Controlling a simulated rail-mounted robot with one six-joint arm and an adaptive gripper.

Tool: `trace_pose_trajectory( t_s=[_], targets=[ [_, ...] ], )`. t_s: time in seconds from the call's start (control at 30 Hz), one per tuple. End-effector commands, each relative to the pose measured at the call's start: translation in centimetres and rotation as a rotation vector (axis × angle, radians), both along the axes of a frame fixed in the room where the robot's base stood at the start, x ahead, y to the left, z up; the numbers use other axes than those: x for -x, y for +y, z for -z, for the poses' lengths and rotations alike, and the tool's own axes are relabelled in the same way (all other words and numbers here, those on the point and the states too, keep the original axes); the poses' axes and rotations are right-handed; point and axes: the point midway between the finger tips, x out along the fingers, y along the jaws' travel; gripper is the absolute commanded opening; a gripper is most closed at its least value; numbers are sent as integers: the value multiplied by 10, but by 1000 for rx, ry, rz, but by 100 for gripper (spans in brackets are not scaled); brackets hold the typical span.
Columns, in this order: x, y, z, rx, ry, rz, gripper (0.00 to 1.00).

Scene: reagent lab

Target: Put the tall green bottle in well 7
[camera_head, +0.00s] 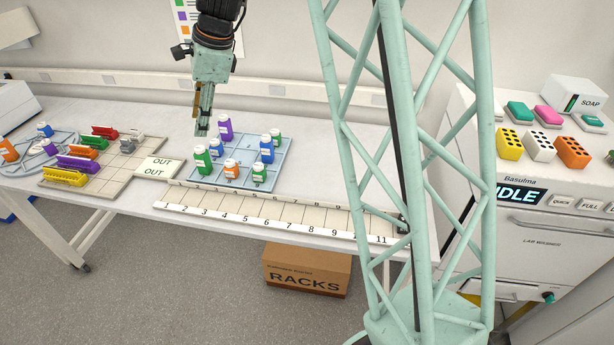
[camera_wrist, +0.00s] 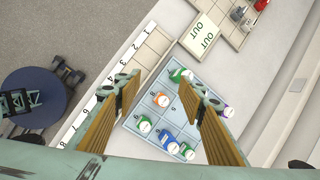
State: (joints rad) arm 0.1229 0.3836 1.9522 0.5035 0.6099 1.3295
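The tall green bottle (camera_head: 203,160) stands upright with a white cap at the front left of the blue-grey numbered tray (camera_head: 228,183). It also shows in the wrist view (camera_wrist: 179,75), near the right finger. The numbered white strip (camera_head: 215,204) lies along the table's front edge, and its well 7 (camera_head: 284,214) looks empty. My gripper (camera_head: 202,131) hangs point-down above and behind the green bottle, clear of it. In the wrist view my gripper (camera_wrist: 162,92) has its fingers wide apart with nothing between them; the tray lies below.
Close neighbours on the tray are an orange bottle (camera_head: 231,168), a short green bottle (camera_head: 259,172), a blue bottle (camera_head: 267,150), a tall purple bottle (camera_head: 225,127) and another green bottle (camera_head: 275,135). An OUT mat (camera_head: 158,167) and racks lie left. Table right of the tray is clear.

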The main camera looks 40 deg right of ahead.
Motion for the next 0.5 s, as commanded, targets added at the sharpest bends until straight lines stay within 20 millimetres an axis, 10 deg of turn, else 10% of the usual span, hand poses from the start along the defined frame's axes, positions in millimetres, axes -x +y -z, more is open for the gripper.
trace_pose_trajectory(
  t_s=[0.5],
  targets=[
    [91, 16, -75, 132, -89, -344, 37]
  ],
)
